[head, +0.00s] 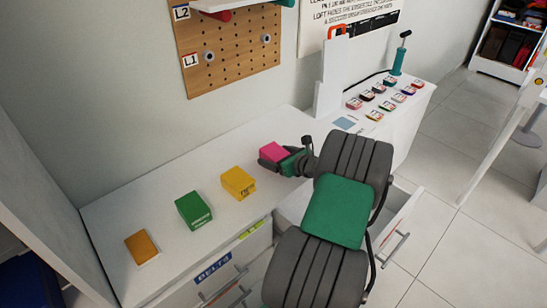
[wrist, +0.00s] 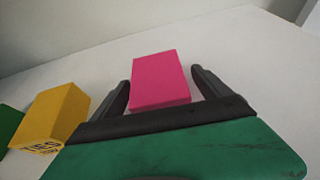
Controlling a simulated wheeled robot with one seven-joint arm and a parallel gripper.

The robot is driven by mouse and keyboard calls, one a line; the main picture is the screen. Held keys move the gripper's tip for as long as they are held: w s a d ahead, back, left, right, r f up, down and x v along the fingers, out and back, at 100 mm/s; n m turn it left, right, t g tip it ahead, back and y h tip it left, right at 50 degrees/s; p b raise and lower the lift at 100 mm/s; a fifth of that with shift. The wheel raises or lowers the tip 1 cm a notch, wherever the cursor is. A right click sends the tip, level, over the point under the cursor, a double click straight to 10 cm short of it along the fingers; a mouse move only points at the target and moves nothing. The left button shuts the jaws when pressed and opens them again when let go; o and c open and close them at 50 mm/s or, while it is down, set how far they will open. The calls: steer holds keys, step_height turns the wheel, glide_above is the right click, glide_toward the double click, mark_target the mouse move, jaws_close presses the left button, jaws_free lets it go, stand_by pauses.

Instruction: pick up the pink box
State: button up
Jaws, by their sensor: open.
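The pink box (head: 273,152) lies on the white counter, at the far end of a row of boxes in the head view. In the wrist view the pink box (wrist: 160,80) is between the two dark fingers of my gripper (wrist: 160,92). The fingers are open, with a visible gap on each side of the box. My gripper (head: 290,160) also shows in the head view, at the box's right side, partly covered by my arm.
A yellow box (head: 238,183) stands close by on the left, then a green box (head: 194,210) and an orange box (head: 141,247). A pegboard (head: 228,50) hangs on the wall behind. An open drawer (head: 400,222) juts out below the counter. Several small items lie farther right.

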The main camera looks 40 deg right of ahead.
steer(key=shift+w+f, duration=0.2)
steer(key=shift+w, duration=0.2)
steer(key=shift+c, duration=0.6)
steer(key=c, duration=1.3)
steer(key=shift+c, duration=0.6)
steer(key=shift+r, duration=0.2)
